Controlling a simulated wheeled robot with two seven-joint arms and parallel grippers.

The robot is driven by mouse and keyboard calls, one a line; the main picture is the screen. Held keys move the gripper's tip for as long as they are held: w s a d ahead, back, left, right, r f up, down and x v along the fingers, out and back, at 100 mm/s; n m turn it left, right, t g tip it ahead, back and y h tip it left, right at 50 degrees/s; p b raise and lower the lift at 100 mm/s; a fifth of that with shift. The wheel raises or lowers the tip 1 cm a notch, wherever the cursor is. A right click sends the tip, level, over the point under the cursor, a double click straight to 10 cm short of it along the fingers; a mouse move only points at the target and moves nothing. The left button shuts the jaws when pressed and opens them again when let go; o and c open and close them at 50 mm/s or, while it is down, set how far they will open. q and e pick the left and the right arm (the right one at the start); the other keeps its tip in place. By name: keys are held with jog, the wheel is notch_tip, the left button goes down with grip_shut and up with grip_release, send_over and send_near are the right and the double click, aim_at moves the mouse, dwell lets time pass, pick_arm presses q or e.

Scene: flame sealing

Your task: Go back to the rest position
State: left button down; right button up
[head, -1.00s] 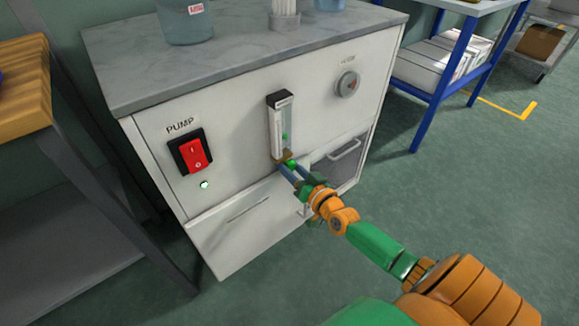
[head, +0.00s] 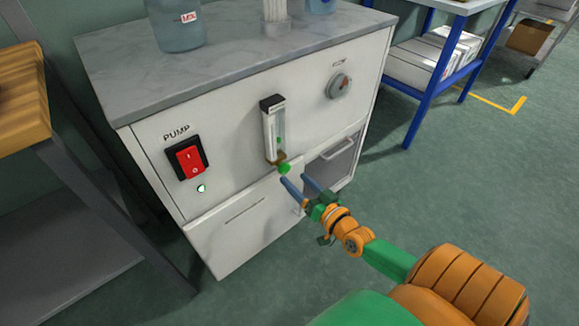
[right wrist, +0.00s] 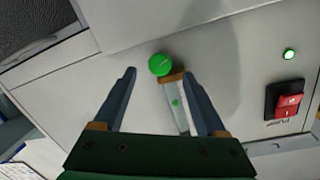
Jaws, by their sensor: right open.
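My right gripper (head: 305,185) is open and empty in front of the white cabinet. In the right wrist view its two fingers (right wrist: 165,98) stand apart, with the green knob (right wrist: 160,65) beyond and between them. The green knob (head: 284,169) sits at the bottom of the clear flow meter (head: 272,132) on the cabinet front. The fingertips are a little below and to the right of the knob and appear apart from it. A green float shows inside the flow meter tube. My left gripper is not in view.
The cabinet (head: 235,215) has a red PUMP switch (head: 190,160) with a lit green lamp (head: 201,188), and a round dial (head: 339,86). A blue bottle (head: 175,25) stands on top. A wooden table (head: 22,85) is at left and a blue-legged shelf (head: 418,85) at right. The right floor is clear.

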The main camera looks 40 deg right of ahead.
jog(key=shift+s, duration=0.35)
